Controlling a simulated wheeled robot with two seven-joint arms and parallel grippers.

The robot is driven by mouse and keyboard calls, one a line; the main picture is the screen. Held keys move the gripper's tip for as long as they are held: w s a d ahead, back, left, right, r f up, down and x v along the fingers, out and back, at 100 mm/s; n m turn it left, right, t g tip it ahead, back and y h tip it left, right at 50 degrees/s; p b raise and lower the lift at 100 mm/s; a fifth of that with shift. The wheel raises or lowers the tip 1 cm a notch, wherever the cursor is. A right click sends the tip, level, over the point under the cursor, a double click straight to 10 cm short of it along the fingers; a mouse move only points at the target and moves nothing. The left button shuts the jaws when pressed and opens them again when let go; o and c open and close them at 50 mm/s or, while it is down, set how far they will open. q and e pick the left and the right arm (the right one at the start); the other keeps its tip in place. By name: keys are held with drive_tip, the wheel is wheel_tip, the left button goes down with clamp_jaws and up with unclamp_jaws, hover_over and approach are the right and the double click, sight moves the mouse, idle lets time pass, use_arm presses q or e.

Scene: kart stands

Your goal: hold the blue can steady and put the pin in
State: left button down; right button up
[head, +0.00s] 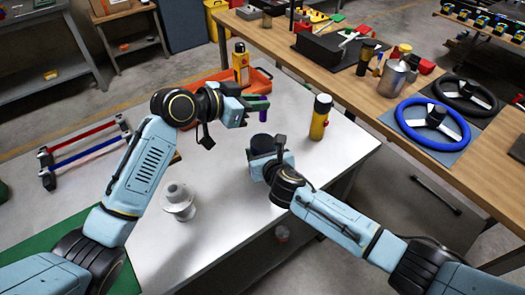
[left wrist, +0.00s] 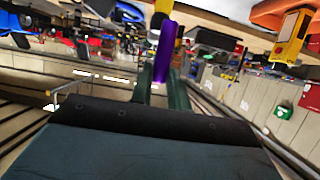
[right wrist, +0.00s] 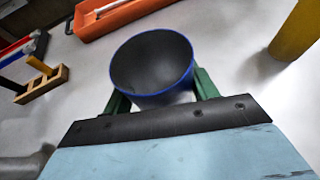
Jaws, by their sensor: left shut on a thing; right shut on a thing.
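The blue can (right wrist: 152,68) is open at the top, with a blue outside and a dark, empty-looking inside. My right gripper (right wrist: 160,97) is shut on it, one green finger on each side. In the head view the can (head: 262,142) shows dark above the white table, and my right gripper (head: 265,158) partly hides it. The purple pin (left wrist: 165,52) is held in my left gripper (left wrist: 162,90), which is shut on it. In the head view the pin (head: 263,116) points down from my left gripper (head: 258,104), above the can and apart from it.
An orange tray (head: 262,78) and a yellow bottle (head: 240,66) are behind my left gripper. A yellow cylinder with a black cap (head: 320,118) stands right of the can. A white flanged part (head: 178,202) stands at the left on the white table (head: 215,225).

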use_arm(q)
wheel_tip(320, 180, down, 11)
idle(1.2)
drive_tip(key=shift+r, duration=0.1)
drive_tip(key=c, duration=1.3)
unclamp_jaws()
drive_tip(key=v, duration=1.2)
drive_tip(key=shift+s+a, duration=0.1)
use_arm(e)
drive_tip(key=o, duration=1.1)
